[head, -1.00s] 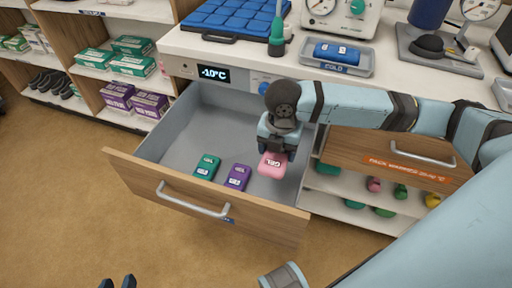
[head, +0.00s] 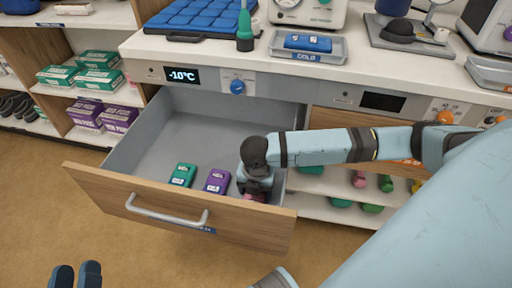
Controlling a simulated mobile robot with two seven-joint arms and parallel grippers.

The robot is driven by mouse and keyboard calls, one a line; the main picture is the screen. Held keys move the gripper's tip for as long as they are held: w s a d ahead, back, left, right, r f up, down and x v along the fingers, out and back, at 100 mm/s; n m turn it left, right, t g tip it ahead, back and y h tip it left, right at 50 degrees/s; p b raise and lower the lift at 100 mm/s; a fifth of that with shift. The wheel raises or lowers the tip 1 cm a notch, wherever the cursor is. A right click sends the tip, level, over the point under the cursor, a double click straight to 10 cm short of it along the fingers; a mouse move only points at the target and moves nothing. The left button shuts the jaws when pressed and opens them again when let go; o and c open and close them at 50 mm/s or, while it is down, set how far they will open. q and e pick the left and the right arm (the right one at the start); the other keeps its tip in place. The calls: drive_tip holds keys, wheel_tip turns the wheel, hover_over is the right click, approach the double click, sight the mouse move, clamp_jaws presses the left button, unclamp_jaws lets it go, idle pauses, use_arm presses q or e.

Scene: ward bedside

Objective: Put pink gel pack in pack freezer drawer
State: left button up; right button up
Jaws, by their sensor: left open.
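The pack freezer drawer (head: 150,192) is pulled open, with a wooden front, a metal handle and a grey inside. My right gripper (head: 256,190) points down inside it, near the right end behind the front. The pink gel pack (head: 255,198) is right under its fingers, low in the drawer, and only a small part shows. The fingers and the drawer front hide how the jaws stand and whether the pack touches the floor. My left gripper (head: 76,274) is open and empty at the bottom left, outside the drawer.
A green pack (head: 183,175) and a purple pack (head: 217,181) lie in the drawer, left of my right gripper. The drawer's left part is clear. A tray with a blue pack (head: 308,43) stands on the counter. Boxes fill the left shelves.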

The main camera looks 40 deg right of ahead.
use_arm(q)
drive_tip(key=shift+r, duration=0.1)
use_arm(e)
drive_tip(key=shift+f, duration=0.1)
drive_tip(key=o, duration=1)
use_arm(q)
drive_tip(key=shift+f, duration=0.2)
use_arm(e)
drive_tip(key=shift+r, duration=0.25)
drive_tip(key=shift+r+p, duration=0.45)
drive_tip(key=shift+r, duration=0.15)
use_arm(q)
drive_tip(key=s+a+f+g+y+p, duration=0.1)
drive_tip(key=a+f+g+y+p, duration=0.2)
drive_tip(key=f, duration=0.5)
drive_tip(key=shift+a+g+p, duration=0.2)
drive_tip(key=shift+g+p, duration=0.3)
use_arm(e)
drive_tip(key=shift+r, duration=5.25)
